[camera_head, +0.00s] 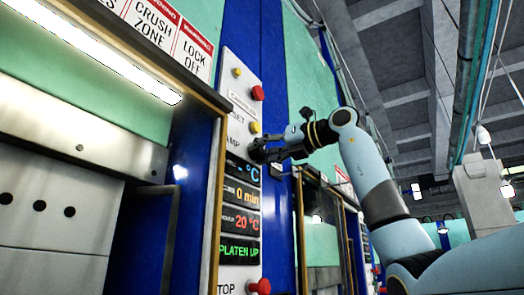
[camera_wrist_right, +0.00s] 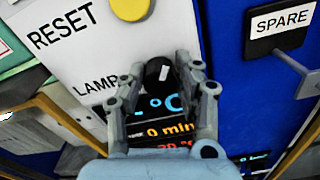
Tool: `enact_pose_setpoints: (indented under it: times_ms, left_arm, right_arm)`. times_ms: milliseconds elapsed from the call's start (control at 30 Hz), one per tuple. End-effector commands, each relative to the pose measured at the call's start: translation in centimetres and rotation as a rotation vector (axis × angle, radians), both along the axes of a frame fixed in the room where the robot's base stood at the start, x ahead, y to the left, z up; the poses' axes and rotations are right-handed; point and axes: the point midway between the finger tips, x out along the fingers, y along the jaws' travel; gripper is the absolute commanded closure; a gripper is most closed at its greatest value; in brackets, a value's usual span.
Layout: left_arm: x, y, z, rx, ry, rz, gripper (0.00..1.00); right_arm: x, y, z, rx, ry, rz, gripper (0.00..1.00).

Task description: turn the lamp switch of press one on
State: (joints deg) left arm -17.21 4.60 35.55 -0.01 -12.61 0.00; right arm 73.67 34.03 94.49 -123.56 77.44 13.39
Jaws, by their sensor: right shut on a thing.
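The control panel (camera_head: 238,110) of the press stands upright left of the middle in the head view. Its lamp switch (camera_wrist_right: 157,72) is a black rotary knob with a white mark, beside the "LAMP" label (camera_wrist_right: 95,84) in the right wrist view. My right gripper (camera_head: 262,150) reaches the panel from the right. In the right wrist view its two fingers (camera_wrist_right: 157,80) are on either side of the knob and shut on it. In the head view the gripper hides the knob. My left gripper is not in view.
A yellow reset button (camera_wrist_right: 130,8) sits just above the switch. A red button (camera_head: 257,93) and another red button (camera_head: 260,287) protrude from the panel. Displays (camera_head: 240,222) lie below the switch. A bright strip light (camera_head: 100,50) is at upper left.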

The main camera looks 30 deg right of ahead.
Motion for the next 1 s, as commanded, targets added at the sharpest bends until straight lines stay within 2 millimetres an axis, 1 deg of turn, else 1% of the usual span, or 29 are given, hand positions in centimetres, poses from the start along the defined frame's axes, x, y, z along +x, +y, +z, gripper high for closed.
enact_pose_setpoints:
  times_ms: [233, 267, 300, 333, 567, 667, 767, 1000]
  left_arm:
    - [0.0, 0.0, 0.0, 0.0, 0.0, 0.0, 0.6]
    - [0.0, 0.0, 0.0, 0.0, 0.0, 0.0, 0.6]
    - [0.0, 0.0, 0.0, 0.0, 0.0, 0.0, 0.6]
    - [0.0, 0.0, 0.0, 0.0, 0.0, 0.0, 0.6]
    - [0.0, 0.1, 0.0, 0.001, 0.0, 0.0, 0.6]
    - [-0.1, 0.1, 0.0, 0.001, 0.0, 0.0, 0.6]
    - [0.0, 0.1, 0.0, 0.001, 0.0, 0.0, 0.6]
    - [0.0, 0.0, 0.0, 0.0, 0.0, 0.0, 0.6]
  right_arm:
    - [0.0, 0.0, 0.0, 0.001, 0.0, 0.0, 1.0]
    - [0.0, 0.0, 0.0, 0.001, 0.0, 0.0, 0.66]
    - [0.0, 0.0, 0.0, 0.001, 0.0, 0.0, 0.6]
    - [0.0, 0.0, 0.0, 0.001, 0.0, 0.0, 0.59]
    - [0.0, 0.0, 0.0, 0.0, 0.0, 0.0, 0.59]
    - [-0.5, -0.3, 0.0, -0.002, -0.001, -0.002, 0.59]
    - [-1.7, -0.9, 0.0, -0.002, -0.002, -0.004, 0.59]
    - [-6.7, -3.1, -0.1, -0.005, 0.001, -0.009, 0.59]
